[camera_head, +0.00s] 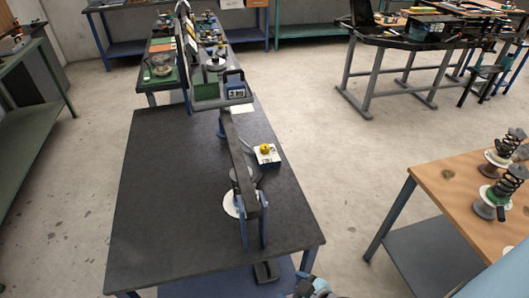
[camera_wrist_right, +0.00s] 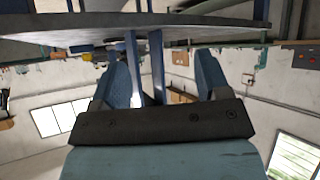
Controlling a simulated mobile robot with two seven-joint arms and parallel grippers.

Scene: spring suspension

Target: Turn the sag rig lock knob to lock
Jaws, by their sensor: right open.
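The sag rig (camera_head: 236,150) stands on a dark table, with a long dark beam over blue uprights. Its yellow knob (camera_head: 264,148) sits on a white plate (camera_head: 268,158) to the right of the beam; its exact setting is too small to read. My right gripper (camera_head: 307,284) is at the bottom edge of the head view, beyond the table's front edge and well away from the knob. My left gripper is not in view.
The dark table (camera_head: 160,190) is mostly bare left of the rig. A black pedal-like part (camera_head: 266,271) lies below the rig's front end. A wooden-topped table (camera_head: 455,190) with spring units (camera_head: 499,190) stands at the right, with open floor between.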

